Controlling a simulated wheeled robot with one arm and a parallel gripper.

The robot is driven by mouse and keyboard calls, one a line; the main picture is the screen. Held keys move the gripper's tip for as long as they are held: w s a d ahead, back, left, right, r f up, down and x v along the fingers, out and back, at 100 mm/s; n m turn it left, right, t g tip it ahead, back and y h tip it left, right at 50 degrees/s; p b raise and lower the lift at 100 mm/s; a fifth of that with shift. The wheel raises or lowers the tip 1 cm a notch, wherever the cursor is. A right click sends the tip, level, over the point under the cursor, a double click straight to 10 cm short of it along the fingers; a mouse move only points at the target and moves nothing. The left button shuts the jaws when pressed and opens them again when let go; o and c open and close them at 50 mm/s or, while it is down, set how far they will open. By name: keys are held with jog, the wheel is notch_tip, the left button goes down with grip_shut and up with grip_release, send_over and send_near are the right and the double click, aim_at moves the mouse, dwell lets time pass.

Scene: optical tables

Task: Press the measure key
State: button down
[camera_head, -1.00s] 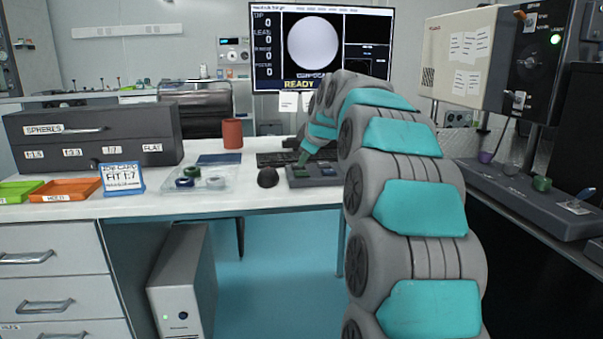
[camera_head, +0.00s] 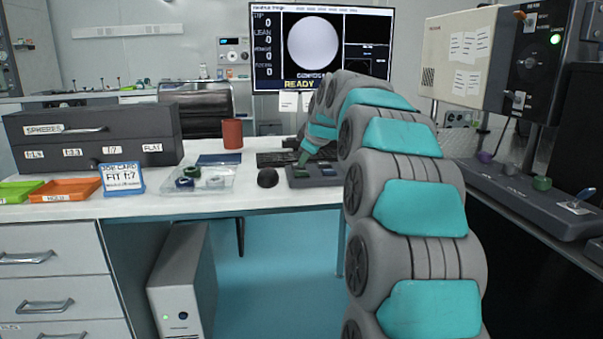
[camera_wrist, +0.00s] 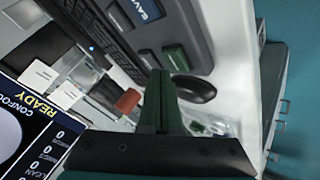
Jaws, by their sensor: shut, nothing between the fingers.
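A dark grey key pad (camera_head: 313,181) lies on the white desk, with a green key (camera_wrist: 176,58) at one end and a blue key (camera_wrist: 142,10) lettered SAVE. No measure label is readable on the pad. My gripper (camera_wrist: 160,78) is shut and empty, its green fingertips close to the green key. In the head view my gripper (camera_head: 303,159) points down at the left end of the pad. I cannot tell whether the tips touch it.
A monitor (camera_head: 322,48) reading READY stands behind the pad. A keyboard (camera_head: 277,158) lies behind it and a black mouse (camera_head: 268,177) to its left. A clear tray (camera_head: 213,178) with rings, a job card (camera_head: 122,178) and a red cup (camera_head: 232,134) are farther left.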

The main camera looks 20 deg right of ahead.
aim_at(304, 173)
jog(key=shift+f, duration=0.1)
jog(key=shift+f+b, duration=0.3)
jog(key=shift+b, duration=0.05)
jog(key=shift+f+b, duration=0.3)
jog(key=shift+f, duration=0.15)
dwell(0.8)
jog(key=shift+r, duration=0.1)
jog(key=shift+r+p, duration=0.3)
jog(key=shift+r, duration=0.5)
jog(key=shift+r+p, duration=1.15)
jog(key=shift+r, duration=1.4)
jog(key=shift+f, duration=0.1)
